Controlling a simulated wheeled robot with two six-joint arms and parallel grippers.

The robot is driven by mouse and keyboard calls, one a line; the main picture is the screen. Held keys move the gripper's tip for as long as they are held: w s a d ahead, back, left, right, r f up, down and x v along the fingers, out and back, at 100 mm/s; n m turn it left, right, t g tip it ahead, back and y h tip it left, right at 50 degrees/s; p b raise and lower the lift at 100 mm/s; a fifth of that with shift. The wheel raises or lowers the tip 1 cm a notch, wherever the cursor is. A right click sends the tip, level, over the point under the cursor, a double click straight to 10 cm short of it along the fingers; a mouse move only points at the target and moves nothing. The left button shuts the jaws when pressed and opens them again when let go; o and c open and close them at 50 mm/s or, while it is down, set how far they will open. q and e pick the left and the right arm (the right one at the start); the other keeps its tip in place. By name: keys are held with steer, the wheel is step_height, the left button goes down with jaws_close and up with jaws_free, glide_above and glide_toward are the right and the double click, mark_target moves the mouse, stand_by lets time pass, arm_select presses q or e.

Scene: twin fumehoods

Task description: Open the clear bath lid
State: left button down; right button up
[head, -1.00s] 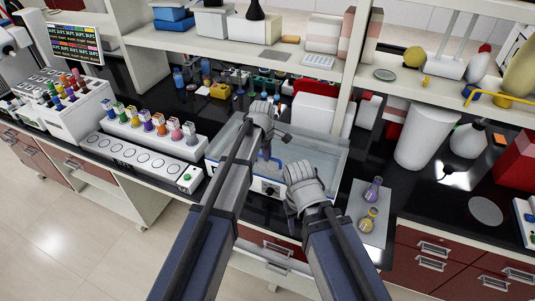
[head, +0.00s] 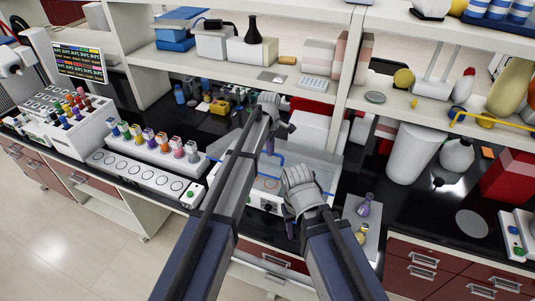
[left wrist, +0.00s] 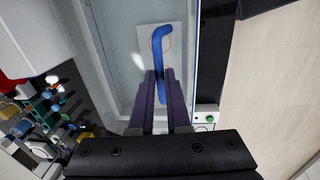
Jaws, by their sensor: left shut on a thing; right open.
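The bath (head: 318,188) is a pale, shallow tank on the black bench, with a control strip along its front. Its clear lid is hard to make out, and I cannot tell its tilt. A blue handle (left wrist: 160,42) lies between my left gripper's fingers in the left wrist view. My left gripper (head: 270,146) is shut on this handle above the bath; its fingers also show in the left wrist view (left wrist: 161,88). My right gripper (head: 291,228) is open and empty at the bath's front edge, and its arm hides part of the bath.
Two flasks (head: 364,206) stand on a mat right of the bath. A white rack of coloured vials (head: 150,146) and a long white block (head: 140,174) are on the left. Bottles crowd the bench behind, under a shelf (head: 300,85). A white bin (head: 413,155) stands right.

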arm_select(q)
steer(key=shift+g+y, duration=0.3)
steer(key=shift+g, duration=0.4)
steer(key=w+r+p, duration=0.1)
steer(key=w+d+r, duration=0.1)
steer(key=w, duration=0.1)
steer(key=shift+w+d+r+p, duration=0.1)
steer(key=shift+w+r+p, duration=0.2)
steer(key=shift+r+p, duration=0.05)
arm_select(e)
step_height(320, 180, up, 3)
steer(key=shift+f, duration=0.1)
arm_select(q)
steer(key=shift+s, duration=0.1)
steer(key=c, duration=1.3)
jaws_free()
steer(key=o, duration=0.4)
steer(key=shift+w+d+f, duration=0.1)
steer(key=shift+w+f, duration=0.1)
steer(key=shift+w, duration=0.1)
steer(key=shift+s, duration=0.2)
arm_select(e)
steer(key=shift+w+f, duration=0.1)
steer(key=shift+w, duration=0.1)
